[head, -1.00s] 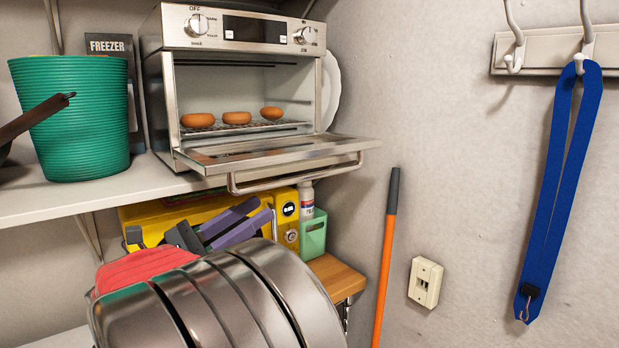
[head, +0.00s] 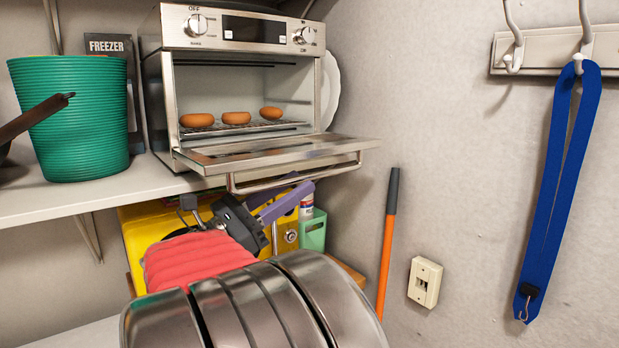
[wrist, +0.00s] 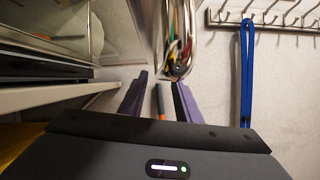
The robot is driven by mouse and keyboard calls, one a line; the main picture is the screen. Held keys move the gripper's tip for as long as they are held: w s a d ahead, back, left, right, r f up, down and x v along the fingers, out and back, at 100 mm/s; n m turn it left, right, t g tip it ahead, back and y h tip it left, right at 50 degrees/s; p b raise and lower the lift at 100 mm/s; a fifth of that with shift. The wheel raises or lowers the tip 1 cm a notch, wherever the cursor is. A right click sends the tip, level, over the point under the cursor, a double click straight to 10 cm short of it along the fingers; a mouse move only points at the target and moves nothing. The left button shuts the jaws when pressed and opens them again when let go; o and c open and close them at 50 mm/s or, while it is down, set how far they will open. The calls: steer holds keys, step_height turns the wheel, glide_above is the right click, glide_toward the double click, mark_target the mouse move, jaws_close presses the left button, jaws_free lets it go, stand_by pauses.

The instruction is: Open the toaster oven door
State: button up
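The toaster oven (head: 158,105) stands on the shelf with its front open. Its glass door (head: 270,153) is folded down to about level, sticking out past the shelf edge. The bar handle (head: 295,178) runs along the door's front edge. Several brown rolls sit on the rack inside. My gripper (head: 292,198) is just below the door and handle, partly hidden by them; I cannot tell whether it touches them. In the wrist view, my gripper's purple fingers (wrist: 160,88) are spread apart with nothing held between them.
A green bucket (head: 75,120) stands left of the oven on the shelf (head: 90,202). A yellow case (head: 140,235) and a green holder (head: 313,232) are below. An orange-handled pole (head: 388,240) leans at the wall. A blue strap (head: 555,190) hangs right.

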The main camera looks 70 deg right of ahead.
mark_target(309, 177)
steer(key=shift+x, duration=2.25)
steer(key=shift+c, duration=0.2)
jaws_close()
